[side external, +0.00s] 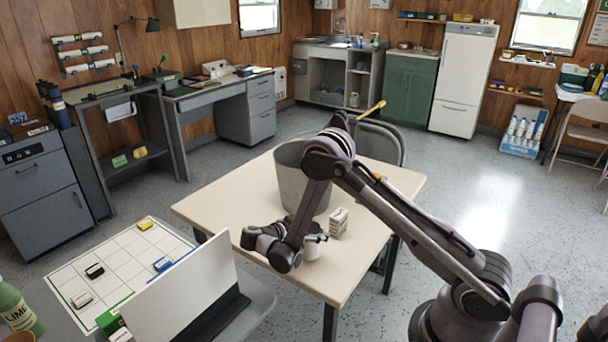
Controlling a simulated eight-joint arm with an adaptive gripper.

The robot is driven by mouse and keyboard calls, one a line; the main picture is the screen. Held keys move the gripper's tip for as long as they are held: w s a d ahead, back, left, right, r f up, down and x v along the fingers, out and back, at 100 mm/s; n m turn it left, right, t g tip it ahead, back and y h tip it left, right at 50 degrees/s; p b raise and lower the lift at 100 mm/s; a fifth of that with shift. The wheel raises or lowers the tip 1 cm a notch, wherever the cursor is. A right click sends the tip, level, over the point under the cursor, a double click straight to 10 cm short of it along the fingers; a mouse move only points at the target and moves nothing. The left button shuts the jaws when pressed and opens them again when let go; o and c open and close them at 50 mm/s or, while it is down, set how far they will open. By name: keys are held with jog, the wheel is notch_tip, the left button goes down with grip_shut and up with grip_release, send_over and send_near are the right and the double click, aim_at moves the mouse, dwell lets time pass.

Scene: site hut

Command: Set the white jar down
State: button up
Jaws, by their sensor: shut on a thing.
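The white jar (312,250) is at the near side of the cream table (235,205), in front of the grey bucket. My gripper (315,238) is shut on the jar, with its dark fingers at the jar's upper part. My wrist is to the left of the jar and hides part of it. The jar looks upright and low over the tabletop. I cannot tell whether its base touches the table.
A large grey bucket (291,172) stands behind the jar, partly hidden by my arm. A small patterned box (339,223) stands close to the jar's right. The tabletop's left part is clear. A white panel (185,292) stands on the nearer grey table.

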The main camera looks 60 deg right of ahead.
jog(key=shift+f, duration=0.55)
dwell(0.4)
jog(key=o, duration=1.7)
notch_tip(320, 180, up, 10)
jog(key=shift+f, duration=0.1)
jog(key=shift+r+n+t, duration=0.3)
jog(key=shift+r+n, duration=0.25)
jog(key=shift+n, duration=0.05)
jog(key=s+a+r+n+t+y, duration=0.2)
jog(key=s+a+n+t+y, duration=0.1)
jog(key=a+n, duration=0.3)
jog(key=s+a+r+n+t+y, duration=0.3)
jog(key=s+a+n+t+y, duration=0.1)
jog(key=a+n+y, duration=0.1)
jog(key=s+a+r+n+t+y, duration=0.3)
jog(key=a+n+y, duration=0.2)
jog(key=a+n, duration=0.2)
jog(key=shift+s+r+n, duration=0.25)
jog(key=shift+s+n, duration=0.15)
jog(key=shift+n, duration=0.6)
